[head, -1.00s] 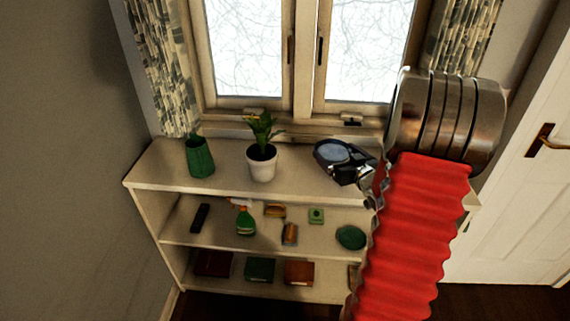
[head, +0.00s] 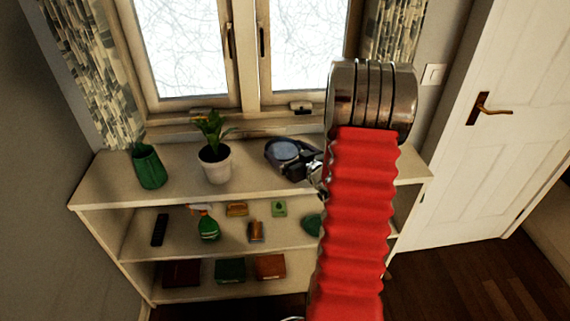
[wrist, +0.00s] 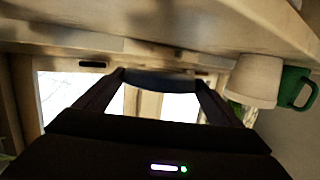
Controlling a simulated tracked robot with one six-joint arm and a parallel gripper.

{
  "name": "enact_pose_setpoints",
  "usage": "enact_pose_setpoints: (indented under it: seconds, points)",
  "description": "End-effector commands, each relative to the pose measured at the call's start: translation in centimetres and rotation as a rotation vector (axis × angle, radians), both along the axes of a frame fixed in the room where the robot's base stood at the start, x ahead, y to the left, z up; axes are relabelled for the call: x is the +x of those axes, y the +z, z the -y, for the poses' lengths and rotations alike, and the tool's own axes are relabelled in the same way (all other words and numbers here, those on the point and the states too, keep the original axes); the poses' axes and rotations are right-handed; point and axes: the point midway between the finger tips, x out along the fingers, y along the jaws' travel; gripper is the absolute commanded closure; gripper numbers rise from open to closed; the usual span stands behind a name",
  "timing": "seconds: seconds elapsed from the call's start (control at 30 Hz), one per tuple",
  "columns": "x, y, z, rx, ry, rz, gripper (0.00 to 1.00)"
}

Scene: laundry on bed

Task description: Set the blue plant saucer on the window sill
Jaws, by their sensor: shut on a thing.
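The blue plant saucer (head: 285,151) is in my gripper (head: 304,163), which is shut on its near right edge. In the head view the saucer appears over the shelf top, right of the potted plant and below the window. I cannot tell its exact height. In the wrist view the saucer shows as a dark edge-on band (wrist: 158,84) between the fingertips of my gripper (wrist: 157,76). The window sill (head: 190,130) is the pale ledge under the window, behind the shelf top. My arm hides part of its right end.
A potted plant (head: 215,163) and a green jug (head: 149,166) stand on the shelf top (head: 108,182). A spray bottle (head: 208,226) and other small things fill the lower shelves. Patterned curtains (head: 90,62) flank the window. A white door (head: 478,150) is at right.

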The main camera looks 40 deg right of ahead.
Motion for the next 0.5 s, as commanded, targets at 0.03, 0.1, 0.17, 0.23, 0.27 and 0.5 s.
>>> enact_pose_setpoints:
  seconds: [0.03,0.1,0.17,0.23,0.27,0.5]
  points:
    - [0.01,-0.62,-0.02,0.002,0.001,-0.001,0.37]
    - [0.02,-1.19,-0.03,0.0,0.001,-0.001,0.37]
    - [0.04,-1.4,-0.04,-0.001,0.001,0.0,0.37]
    - [0.05,-1.45,-0.03,-0.001,0.001,0.001,0.37]
    - [0.05,-1.44,-0.04,-0.001,0.001,0.001,0.37]
    - [0.06,-1.5,-0.07,-0.001,0.002,0.001,0.37]
